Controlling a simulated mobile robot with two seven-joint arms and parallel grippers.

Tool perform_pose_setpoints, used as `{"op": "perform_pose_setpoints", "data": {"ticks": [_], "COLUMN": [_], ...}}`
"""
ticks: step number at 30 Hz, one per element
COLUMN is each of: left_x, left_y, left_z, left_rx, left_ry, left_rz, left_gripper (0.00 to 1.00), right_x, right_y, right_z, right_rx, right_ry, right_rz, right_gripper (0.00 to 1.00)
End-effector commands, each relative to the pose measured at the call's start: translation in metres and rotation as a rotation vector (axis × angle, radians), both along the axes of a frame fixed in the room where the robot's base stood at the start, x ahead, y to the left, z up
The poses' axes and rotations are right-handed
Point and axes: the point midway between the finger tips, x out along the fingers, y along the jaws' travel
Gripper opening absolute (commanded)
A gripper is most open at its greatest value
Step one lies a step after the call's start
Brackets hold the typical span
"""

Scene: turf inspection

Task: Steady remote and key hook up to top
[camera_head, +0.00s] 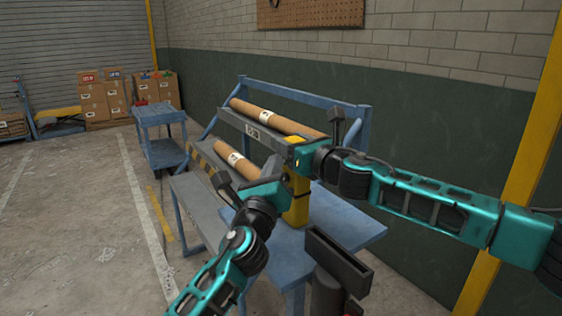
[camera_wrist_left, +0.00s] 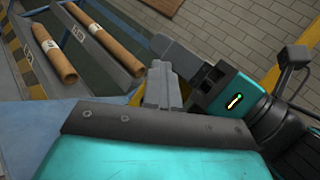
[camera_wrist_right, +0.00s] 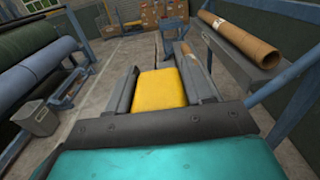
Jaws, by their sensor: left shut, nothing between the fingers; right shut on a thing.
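A yellow block-shaped body, apparently the remote (camera_head: 297,207), stands upright over the blue bench; its yellow top shows between the grippers. My right gripper (camera_head: 297,152) is shut on its upper part. In the right wrist view the yellow remote (camera_wrist_right: 160,88) fills the gap between the fingers of my right gripper (camera_wrist_right: 160,75). My left gripper (camera_head: 280,172) is lower, close to the remote's left side, shut and empty. In the left wrist view its fingers (camera_wrist_left: 163,85) are together, with yellow edges behind them. I cannot make out a key hook.
A blue rack with cardboard tubes (camera_head: 270,115) stands behind the grippers. The blue bench (camera_head: 345,222) has bare surface at the right. A blue cart (camera_head: 160,113) and stacked boxes (camera_head: 103,100) are farther left. Open floor lies left of the rack. A grey bin (camera_wrist_right: 40,118) stands beside rolls.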

Motion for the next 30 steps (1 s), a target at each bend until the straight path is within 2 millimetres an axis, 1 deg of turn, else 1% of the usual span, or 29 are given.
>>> {"op": "perform_pose_setpoints", "data": {"ticks": [1,20,26,30], "left_x": [-0.002,-0.002,-0.006,-0.011], "left_y": [-0.007,-0.007,-0.002,0.005], "left_z": [0.007,0.007,0.007,0.008], "left_rx": [-0.002,-0.002,-0.002,-0.001], "left_ry": [-0.015,-0.015,-0.015,-0.016], "left_rz": [-0.018,-0.018,-0.017,-0.016], "left_gripper": [0.00,0.00,0.00,0.00], "right_x": [-0.008,-0.008,-0.008,-0.007], "right_y": [0.012,0.012,0.012,0.012], "right_z": [-0.006,-0.006,-0.006,-0.005], "right_rx": [-0.003,-0.003,-0.003,-0.003], "right_ry": [0.008,0.008,0.008,0.008], "right_rz": [0.033,0.033,0.033,0.030], "right_gripper": [0.10,0.10,0.10,0.10]}}
